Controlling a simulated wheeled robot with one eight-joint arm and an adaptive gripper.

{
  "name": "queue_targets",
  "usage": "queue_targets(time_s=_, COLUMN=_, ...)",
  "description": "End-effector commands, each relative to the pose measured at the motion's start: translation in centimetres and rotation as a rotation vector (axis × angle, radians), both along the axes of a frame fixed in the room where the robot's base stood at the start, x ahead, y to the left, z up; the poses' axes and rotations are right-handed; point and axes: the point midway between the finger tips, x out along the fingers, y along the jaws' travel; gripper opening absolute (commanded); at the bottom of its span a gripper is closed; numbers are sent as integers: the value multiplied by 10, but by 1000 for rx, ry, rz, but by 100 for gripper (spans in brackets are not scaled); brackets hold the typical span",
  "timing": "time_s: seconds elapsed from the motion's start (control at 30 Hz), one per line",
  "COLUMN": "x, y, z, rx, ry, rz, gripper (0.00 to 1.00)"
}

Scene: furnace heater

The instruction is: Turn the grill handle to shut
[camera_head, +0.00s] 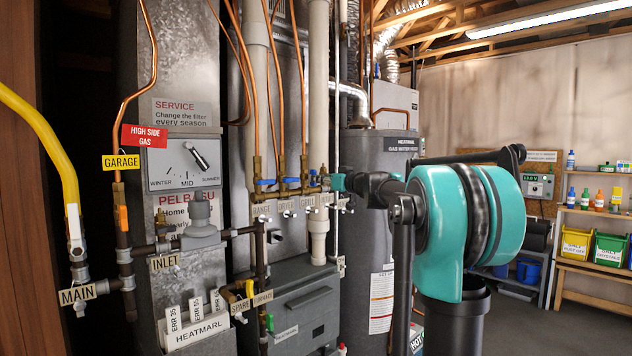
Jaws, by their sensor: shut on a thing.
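A brass gas manifold (290,190) runs across the white pipes in the middle of the view, with small name tags below its valves. My gripper (338,182) reaches in from the right at the manifold's right end.
A grey furnace (300,300) stands below the manifold, with a water heater (385,240) behind my arm. Copper and white pipes crowd the wall. A yellow pipe (45,140) is at far left. A shelf with bins (608,249) stands right; open floor lies before it.

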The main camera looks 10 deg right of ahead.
Motion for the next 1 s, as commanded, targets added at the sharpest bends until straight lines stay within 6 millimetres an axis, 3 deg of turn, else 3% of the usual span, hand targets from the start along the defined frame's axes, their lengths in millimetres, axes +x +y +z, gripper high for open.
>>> queue_targets(time_s=0.17, x=0, y=0, z=0, rx=22, ry=16, rz=0, gripper=0)
queue_targets(time_s=0.5, x=0, y=0, z=0, rx=298, ry=216, rz=0, gripper=0)
queue_targets(time_s=1.0, x=0, y=0, z=0, rx=405, ry=294, rz=0, gripper=0)
